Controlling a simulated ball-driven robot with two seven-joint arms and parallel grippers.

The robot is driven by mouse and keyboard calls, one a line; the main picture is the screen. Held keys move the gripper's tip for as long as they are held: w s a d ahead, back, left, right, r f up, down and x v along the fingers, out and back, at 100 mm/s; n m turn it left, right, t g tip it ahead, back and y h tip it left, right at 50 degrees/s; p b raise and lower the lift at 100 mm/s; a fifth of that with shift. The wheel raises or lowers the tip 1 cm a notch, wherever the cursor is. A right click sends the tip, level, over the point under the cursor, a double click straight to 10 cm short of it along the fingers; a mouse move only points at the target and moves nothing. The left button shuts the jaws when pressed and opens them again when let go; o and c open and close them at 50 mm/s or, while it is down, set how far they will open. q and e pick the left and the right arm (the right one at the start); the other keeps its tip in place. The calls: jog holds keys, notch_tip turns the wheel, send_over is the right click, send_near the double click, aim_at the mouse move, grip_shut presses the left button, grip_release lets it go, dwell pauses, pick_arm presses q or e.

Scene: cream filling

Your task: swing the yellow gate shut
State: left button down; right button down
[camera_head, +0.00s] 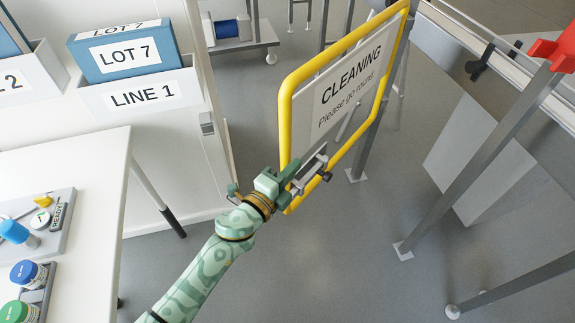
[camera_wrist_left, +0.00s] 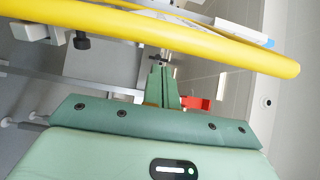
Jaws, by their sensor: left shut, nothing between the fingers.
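The yellow gate (camera_head: 286,118) is a rounded tubular frame with a white sign (camera_head: 350,90) reading "CLEANING Please go round". It stands upright at a slant, its free end toward me and its far end by a grey post (camera_head: 369,130). A grey latch piece (camera_head: 312,166) sits low on it near the free end. My left gripper (camera_head: 290,172) is at the gate's lower near corner, fingers closed and empty. In the left wrist view the yellow tube (camera_wrist_left: 160,34) crosses above the closed fingertips (camera_wrist_left: 162,68); I cannot tell whether they touch. My right gripper is not visible.
A white cabinet (camera_head: 176,140) with a blue LOT 7 box (camera_head: 125,52) stands left of the gate. A white table (camera_head: 90,165) with jars is at left. A metal-legged conveyor (camera_head: 470,70) with a red part (camera_head: 553,50) is at right. Grey floor (camera_head: 340,250) is clear.

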pick_arm(q)
jog(key=shift+w+a, duration=0.5)
